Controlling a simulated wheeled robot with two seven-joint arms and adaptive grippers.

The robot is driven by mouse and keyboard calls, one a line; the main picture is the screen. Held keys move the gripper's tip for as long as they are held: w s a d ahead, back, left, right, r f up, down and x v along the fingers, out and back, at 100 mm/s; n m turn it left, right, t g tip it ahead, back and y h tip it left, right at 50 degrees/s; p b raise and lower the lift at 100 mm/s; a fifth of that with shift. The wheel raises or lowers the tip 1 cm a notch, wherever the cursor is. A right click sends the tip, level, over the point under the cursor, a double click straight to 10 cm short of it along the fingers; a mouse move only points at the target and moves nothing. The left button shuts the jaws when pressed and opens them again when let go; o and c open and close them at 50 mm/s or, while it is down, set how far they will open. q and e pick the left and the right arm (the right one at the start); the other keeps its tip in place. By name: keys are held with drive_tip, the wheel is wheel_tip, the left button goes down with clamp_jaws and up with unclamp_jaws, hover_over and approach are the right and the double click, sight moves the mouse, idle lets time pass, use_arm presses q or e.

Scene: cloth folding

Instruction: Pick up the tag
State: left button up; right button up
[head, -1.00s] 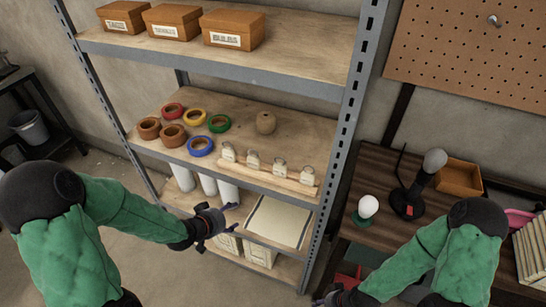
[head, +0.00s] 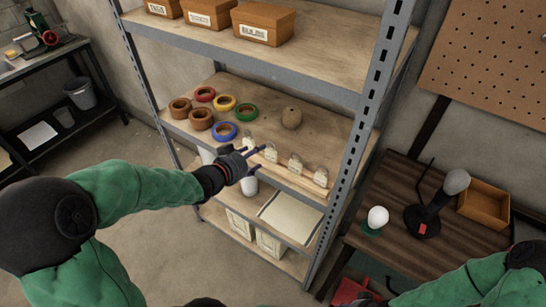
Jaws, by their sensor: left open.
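Several small pale tags with grey tops stand in a row along a wooden strip at the front of the middle shelf. The leftmost tag (head: 248,141) is partly hidden behind my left gripper (head: 256,160). The second tag (head: 271,153) is just to the right of its fingertips, followed by a third tag (head: 296,165) and a rightmost tag (head: 320,178). My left gripper is open, with nothing seen between its fingers. I cannot tell whether it touches a tag. My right gripper (head: 368,298) is low at the bottom edge, mostly cut off.
The metal shelf post (head: 366,130) stands to the right. A dark wooden table (head: 400,180) holds a black lamp-like stand (head: 430,207) and an open wooden box (head: 484,204).

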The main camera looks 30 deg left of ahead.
sight(271, 153)
use_arm(q)
drive_tip(key=b+x, duration=0.1)
drive_tip(key=x, duration=0.3)
drive_tip(key=b+x, duration=0.1)
drive_tip(key=x, duration=0.1)
drive_tip(key=shift+w+d+f+b, duration=0.15)
drive_tip(key=shift+d+b, duration=0.2)
drive_tip(key=shift+d, duration=0.05)
drive_tip(key=shift+w+f, duration=0.1)
drive_tip(key=shift+w, duration=0.3)
drive_tip(key=c, duration=0.9)
